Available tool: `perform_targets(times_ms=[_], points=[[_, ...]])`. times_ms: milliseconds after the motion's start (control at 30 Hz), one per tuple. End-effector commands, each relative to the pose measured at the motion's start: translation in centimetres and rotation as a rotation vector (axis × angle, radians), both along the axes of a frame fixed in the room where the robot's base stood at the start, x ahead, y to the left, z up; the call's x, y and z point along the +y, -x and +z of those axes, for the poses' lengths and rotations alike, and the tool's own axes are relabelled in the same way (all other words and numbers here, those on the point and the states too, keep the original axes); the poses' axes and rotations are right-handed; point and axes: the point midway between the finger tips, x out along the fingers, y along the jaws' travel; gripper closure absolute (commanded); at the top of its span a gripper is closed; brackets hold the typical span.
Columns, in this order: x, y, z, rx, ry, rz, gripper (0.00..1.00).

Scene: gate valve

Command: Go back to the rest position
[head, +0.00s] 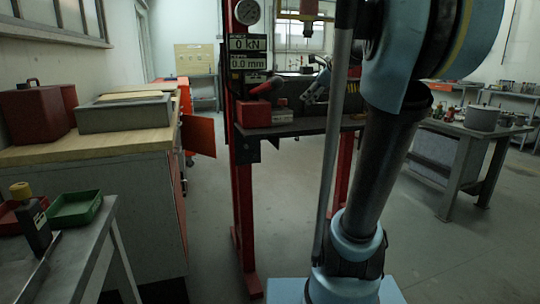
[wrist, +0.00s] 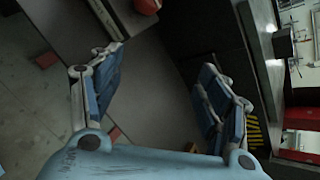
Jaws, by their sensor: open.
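My gripper (wrist: 163,88) is open in the wrist view, with its two blue-grey fingers spread wide and nothing between them. Dark and grey surfaces lie behind the fingers. In the head view my gripper (head: 317,88) shows small and partly hidden behind my arm, above the dark table of the red press frame (head: 243,190). My arm fills the right middle of the head view. I cannot make out a gate valve in either view.
A red box (head: 253,113) sits on the press table. A wooden-topped bench (head: 90,147) at left carries a grey box (head: 125,113) and a red case (head: 35,114). A green tray (head: 75,208) is in front. A pot (head: 482,117) stands on the right table. Floor between is clear.

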Motion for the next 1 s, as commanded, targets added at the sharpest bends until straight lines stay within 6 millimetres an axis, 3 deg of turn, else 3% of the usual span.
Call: perform_targets(times_ms=[33, 300, 700, 833, 1000], points=[[0.7, 2.2, -2.2, 0.000, 0.088, 0.078, 0.30], [2.1, 13.6, -14.1, -0.006, 0.588, 0.583, 0.30], [-0.4, 29.4, -30.8, 0.009, 1.125, 1.396, 0.30], [-1.6, 32.5, -34.0, 0.015, 1.203, 1.581, 0.30], [-2.4, 34.2, -35.7, 0.018, 1.242, 1.691, 0.30]])
